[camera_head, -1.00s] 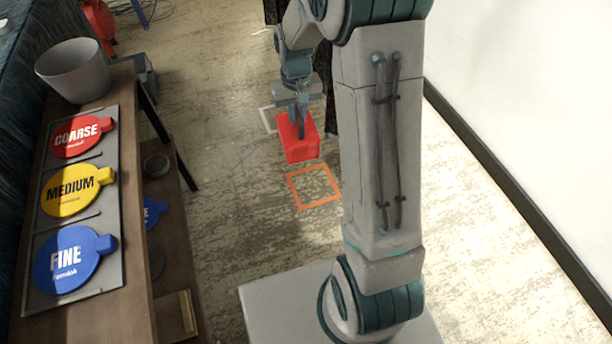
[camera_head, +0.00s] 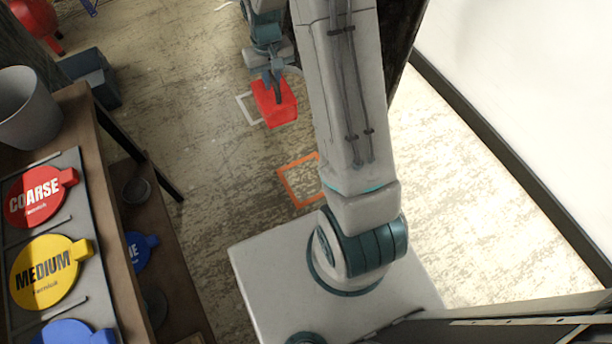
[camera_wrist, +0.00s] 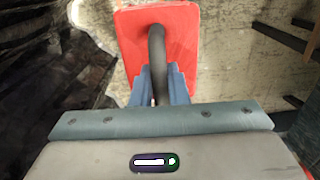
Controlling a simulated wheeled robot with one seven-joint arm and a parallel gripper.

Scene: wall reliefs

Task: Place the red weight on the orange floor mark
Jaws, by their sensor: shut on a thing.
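The red weight (camera_head: 274,103) is a red block with a dark handle (camera_wrist: 157,50) on top, seen from above in the wrist view. My gripper (camera_head: 275,76) is shut on the handle; its blue fingers (camera_wrist: 160,88) also show in the wrist view. The weight appears to be near or above the floor beside a pale grey floor mark (camera_head: 243,106); I cannot tell its exact height. The orange floor mark (camera_head: 286,184) is a square outline on the floor, nearer to my base than the weight. My arm hides part of its right side.
A wooden bench (camera_head: 100,190) at the left bears a grey bin (camera_head: 28,108) and round red, yellow and blue labelled discs. A dark box (camera_head: 90,80) stands on the floor behind it. A white wall (camera_head: 530,90) runs along the right. The floor between bench and orange mark is clear.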

